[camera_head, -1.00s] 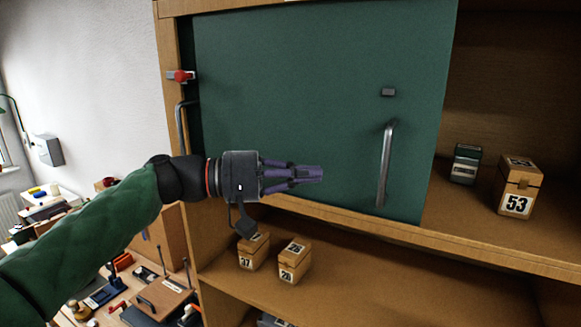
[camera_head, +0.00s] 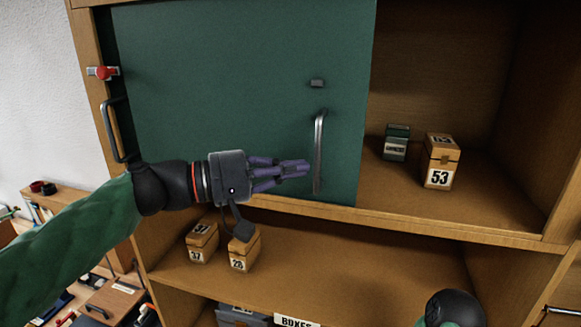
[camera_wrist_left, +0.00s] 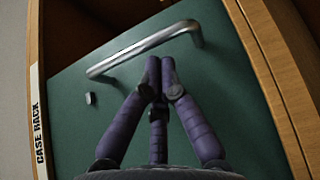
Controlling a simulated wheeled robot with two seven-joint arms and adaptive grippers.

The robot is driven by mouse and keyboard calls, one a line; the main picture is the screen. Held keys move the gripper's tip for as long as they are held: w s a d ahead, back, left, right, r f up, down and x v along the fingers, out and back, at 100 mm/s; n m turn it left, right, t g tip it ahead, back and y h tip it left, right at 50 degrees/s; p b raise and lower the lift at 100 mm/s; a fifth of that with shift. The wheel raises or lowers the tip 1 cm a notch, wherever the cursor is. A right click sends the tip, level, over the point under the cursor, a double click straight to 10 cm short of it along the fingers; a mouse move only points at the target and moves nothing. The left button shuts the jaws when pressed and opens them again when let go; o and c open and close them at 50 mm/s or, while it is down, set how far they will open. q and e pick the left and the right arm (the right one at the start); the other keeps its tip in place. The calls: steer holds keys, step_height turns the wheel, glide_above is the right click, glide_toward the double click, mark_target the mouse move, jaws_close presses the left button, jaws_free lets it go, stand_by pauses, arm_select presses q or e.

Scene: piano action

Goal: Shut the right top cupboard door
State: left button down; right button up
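A green cupboard door (camera_head: 220,80) covers the left part of the top compartment; the right part stands open. An upright metal handle (camera_head: 319,150) is near the door's right edge, with a small grey block (camera_head: 317,83) above it. The handle also shows in the left wrist view (camera_wrist_left: 145,48). My left gripper (camera_head: 306,168) is just left of the handle's lower half, fingers pointing at it. In the left wrist view its purple fingertips (camera_wrist_left: 161,64) are together with nothing seen between them. I cannot tell whether they touch the handle. My right gripper is out of view.
A box marked 53 (camera_head: 440,165) and a green-grey box (camera_head: 396,143) stand in the open right part. Two small boxes (camera_head: 203,243) (camera_head: 243,250) stand on the shelf below. A second handle (camera_head: 110,130) and a red knob (camera_head: 105,72) are at the left.

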arm_select(q)
steer(key=shift+d, duration=0.1)
steer(key=s+d+b, duration=0.1)
steer(key=s+d, duration=0.2)
steer(key=d, duration=0.8)
steer(key=s+d+b, duration=0.1)
steer(key=s+d, duration=0.3)
steer(key=d, duration=0.8)
steer(key=s+d+b, duration=0.1)
steer(key=s+d, duration=0.3)
steer(key=d, duration=0.7)
steer(key=shift+s+d, duration=0.2)
steer(key=shift+d, duration=0.2)
steer(key=a+b, duration=0.3)
steer(key=a, duration=1)
steer(key=shift+s, duration=0.35)
